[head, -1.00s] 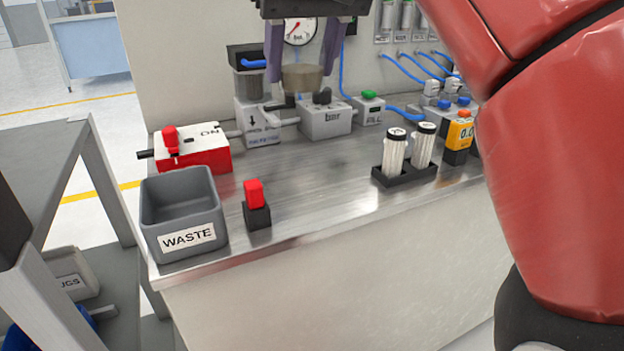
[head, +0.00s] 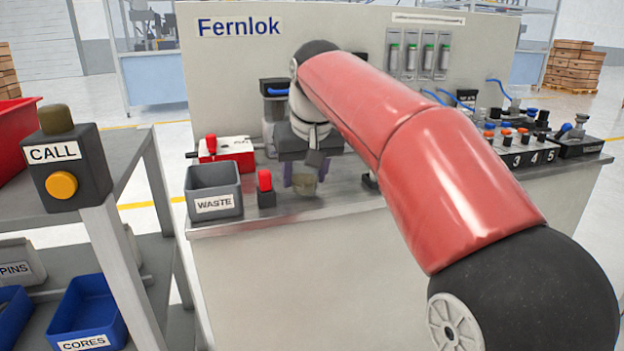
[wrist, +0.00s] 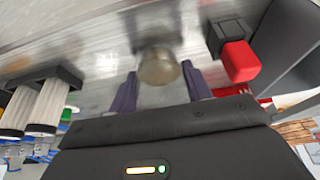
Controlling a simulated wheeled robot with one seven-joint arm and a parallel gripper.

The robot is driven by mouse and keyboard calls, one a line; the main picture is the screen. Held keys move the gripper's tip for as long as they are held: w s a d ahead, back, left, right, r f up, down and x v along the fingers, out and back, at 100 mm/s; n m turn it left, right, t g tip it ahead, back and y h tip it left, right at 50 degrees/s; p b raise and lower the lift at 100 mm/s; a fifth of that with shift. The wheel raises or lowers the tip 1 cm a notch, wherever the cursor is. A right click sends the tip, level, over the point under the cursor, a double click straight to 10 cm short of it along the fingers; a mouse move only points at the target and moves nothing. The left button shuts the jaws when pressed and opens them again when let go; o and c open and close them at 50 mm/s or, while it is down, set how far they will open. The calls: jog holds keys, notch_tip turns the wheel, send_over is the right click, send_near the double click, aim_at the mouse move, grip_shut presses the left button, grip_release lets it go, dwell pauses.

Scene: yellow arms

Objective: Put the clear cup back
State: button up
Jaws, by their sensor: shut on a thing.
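The clear cup (head: 305,184), smoky and see-through, is between the two purple fingers of my gripper (head: 303,180). My gripper is shut on it, above the front part of the metal bench (head: 340,206). In the wrist view the cup (wrist: 158,68) shows between the fingertips (wrist: 160,88), with the shiny bench top behind it. Whether the cup's base touches the bench is hard to tell.
A red-topped black block (head: 266,188) stands just left of the cup, beside the grey WASTE bin (head: 214,206). In the wrist view a black rack (wrist: 45,78) with two white tubes lies left. A red ON box (head: 226,150) stands behind the bin.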

jog(key=shift+f, duration=0.2)
jog(key=o, duration=1)
jog(key=shift+c, duration=0.2)
jog(key=shift+r, duration=0.3)
jog(key=v, duration=1.1)
jog(key=shift+s+r, duration=0.25)
jog(key=shift+r, duration=0.05)
